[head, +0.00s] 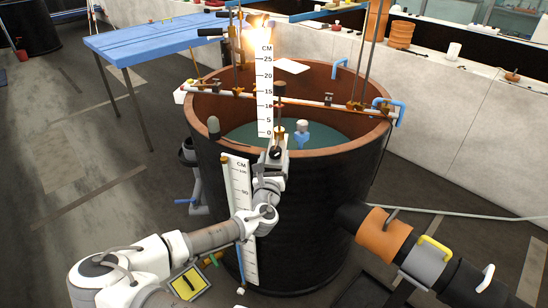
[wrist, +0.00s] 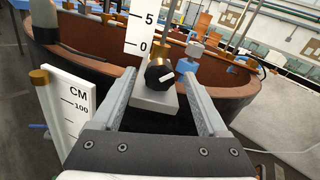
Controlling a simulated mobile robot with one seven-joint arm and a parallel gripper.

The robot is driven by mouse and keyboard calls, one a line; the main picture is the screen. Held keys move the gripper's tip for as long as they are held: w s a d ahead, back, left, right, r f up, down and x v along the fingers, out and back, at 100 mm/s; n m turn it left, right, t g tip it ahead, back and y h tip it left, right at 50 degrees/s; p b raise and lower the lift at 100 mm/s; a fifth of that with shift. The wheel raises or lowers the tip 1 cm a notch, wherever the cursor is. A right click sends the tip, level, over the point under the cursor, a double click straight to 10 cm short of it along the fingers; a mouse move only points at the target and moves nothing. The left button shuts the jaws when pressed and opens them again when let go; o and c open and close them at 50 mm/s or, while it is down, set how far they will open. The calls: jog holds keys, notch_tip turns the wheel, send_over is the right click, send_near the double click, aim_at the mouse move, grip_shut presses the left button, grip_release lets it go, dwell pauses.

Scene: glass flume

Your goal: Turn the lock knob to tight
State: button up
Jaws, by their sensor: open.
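The lock knob (wrist: 159,74) is a black round knob with a white pointer mark. It sits on a grey block (wrist: 155,101) just below the white CM scale (wrist: 140,30) at the tank rim. In the wrist view my gripper (wrist: 157,80) is open, with one finger on each side of the knob and visible gaps on both sides. In the head view my gripper (head: 272,158) is at the near rim of the tank, below the upright scale (head: 265,85). The knob is small and hard to make out there. I cannot read any tight marking.
The round dark tank (head: 310,200) with a brown rim holds water. A second CM scale (head: 239,205) stands against its outside, left of my gripper. A rail (head: 320,101) with rods crosses the tank. A blue table (head: 150,42) stands behind left. A pipe (head: 385,232) leaves the right side.

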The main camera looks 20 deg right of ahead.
grip_shut()
jog(key=shift+f+m+b, duration=0.15)
jog(key=shift+m+b, duration=0.5)
jog(key=shift+m, duration=0.15)
jog(key=shift+m+b, duration=0.3)
jog(key=shift+m, duration=0.5)
grip_release()
